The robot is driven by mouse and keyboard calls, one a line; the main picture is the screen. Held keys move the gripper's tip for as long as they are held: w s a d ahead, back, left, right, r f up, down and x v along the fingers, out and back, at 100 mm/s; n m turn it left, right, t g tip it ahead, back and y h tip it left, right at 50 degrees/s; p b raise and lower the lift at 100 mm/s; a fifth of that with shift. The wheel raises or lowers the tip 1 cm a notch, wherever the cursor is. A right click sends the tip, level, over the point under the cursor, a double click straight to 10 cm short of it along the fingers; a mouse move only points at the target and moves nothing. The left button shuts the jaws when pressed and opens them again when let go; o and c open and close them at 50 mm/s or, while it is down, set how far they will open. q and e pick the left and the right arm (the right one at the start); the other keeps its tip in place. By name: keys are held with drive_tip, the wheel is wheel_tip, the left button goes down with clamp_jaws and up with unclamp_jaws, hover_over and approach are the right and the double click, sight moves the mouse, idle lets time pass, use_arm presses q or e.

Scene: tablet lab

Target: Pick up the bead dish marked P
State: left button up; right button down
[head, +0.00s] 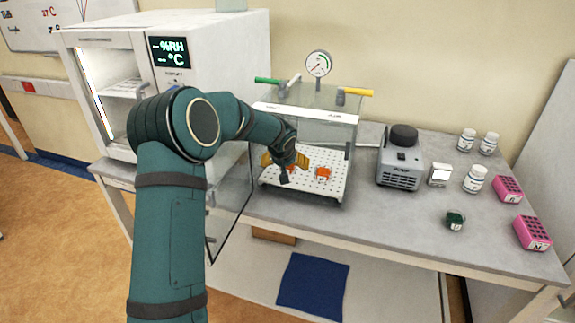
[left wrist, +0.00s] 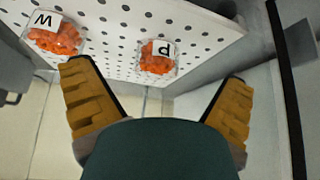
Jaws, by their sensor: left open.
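The bead dish marked P (left wrist: 157,65) is a small clear dish of orange beads with a white label, upside down in the left wrist view. It sits on a white perforated plate (left wrist: 115,45), centred beyond my left fingertips and apart from them. A similar dish (left wrist: 55,40), whose upside-down letter looks like a W or M, sits to its left there. In the head view one orange dish (head: 323,173) shows clear, and another (head: 291,169) is mostly hidden behind my left gripper (head: 284,162). My left gripper (left wrist: 156,78) is open and empty. My right gripper is out of view.
The plate lies in a clear chamber (head: 305,125) with a gauge (head: 319,65) and coloured handles. Its open door (head: 232,205) stands at the left front. A white cabinet (head: 170,70) is left; a pump (head: 400,160), bottles and pink racks (head: 531,233) are right.

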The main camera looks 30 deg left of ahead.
use_arm(q)
drive_tip(key=shift+w+a, duration=0.2)
drive_tip(key=shift+w, duration=0.3)
drive_tip(key=shift+w+a, duration=0.2)
drive_tip(key=shift+w, duration=0.3)
drive_tip(key=x, duration=0.5)
drive_tip(key=shift+w, duration=0.1)
drive_tip(key=shift+c, duration=0.3)
drive_tip(key=c, duration=1.2)
